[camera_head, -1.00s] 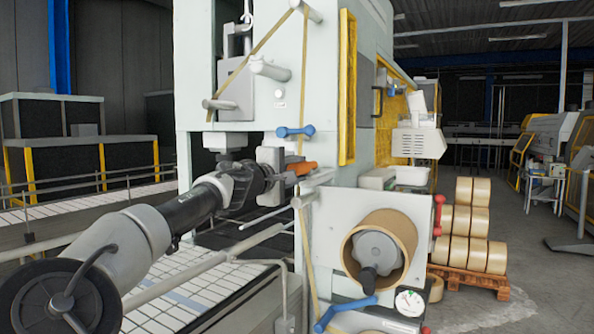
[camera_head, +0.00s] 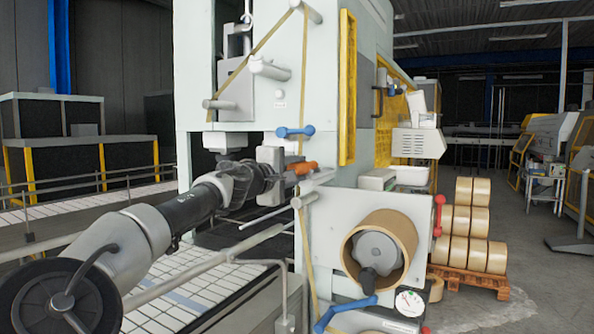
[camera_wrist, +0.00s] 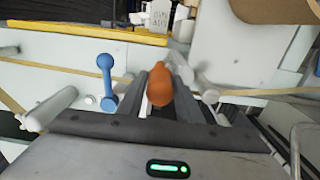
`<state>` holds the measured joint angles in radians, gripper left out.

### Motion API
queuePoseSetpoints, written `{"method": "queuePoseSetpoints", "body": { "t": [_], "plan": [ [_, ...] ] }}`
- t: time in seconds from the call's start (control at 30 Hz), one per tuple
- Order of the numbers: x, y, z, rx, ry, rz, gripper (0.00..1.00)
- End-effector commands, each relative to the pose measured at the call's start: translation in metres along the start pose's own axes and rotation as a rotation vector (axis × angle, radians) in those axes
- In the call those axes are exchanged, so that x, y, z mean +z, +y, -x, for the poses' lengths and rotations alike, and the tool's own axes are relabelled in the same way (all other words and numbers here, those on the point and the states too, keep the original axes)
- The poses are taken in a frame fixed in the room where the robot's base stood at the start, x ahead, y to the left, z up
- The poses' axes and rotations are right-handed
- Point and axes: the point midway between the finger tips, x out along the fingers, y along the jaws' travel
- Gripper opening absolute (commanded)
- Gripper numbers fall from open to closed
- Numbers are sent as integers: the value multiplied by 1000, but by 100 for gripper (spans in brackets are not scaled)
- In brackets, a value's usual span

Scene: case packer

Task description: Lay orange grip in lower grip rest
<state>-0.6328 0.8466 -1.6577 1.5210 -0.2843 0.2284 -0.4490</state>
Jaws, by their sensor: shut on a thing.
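The orange grip (camera_head: 306,168) shows at the tip of my gripper (camera_head: 290,177), in front of the pale machine face. In the wrist view the orange grip (camera_wrist: 160,84) lies between the two dark fingers of my gripper (camera_wrist: 160,100), which are shut on it. It points away from the palm. A blue grip (camera_head: 295,131) sits on the machine just above my gripper; in the wrist view this blue grip (camera_wrist: 106,82) is left of the fingers. I cannot make out the lower grip rest for certain.
A tape roll (camera_head: 380,250) on its hub is below right of my gripper. Another blue handle (camera_head: 345,312) is lower down, and a red handle (camera_head: 438,215) is at the right. A grey rail (camera_head: 215,260) runs below my arm. Tape rolls stand on a pallet (camera_head: 470,280).

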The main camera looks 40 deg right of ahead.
Motion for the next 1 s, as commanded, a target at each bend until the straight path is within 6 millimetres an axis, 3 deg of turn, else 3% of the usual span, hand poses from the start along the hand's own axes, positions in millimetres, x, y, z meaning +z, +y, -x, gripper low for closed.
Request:
{"method": "queuePoseSetpoints", "body": {
  "t": [0.53,1.0],
  "plan": [
    [0,28,0,1,1,0,0],
    [-1,28,6,1,2,-1,0]
  ]
}}
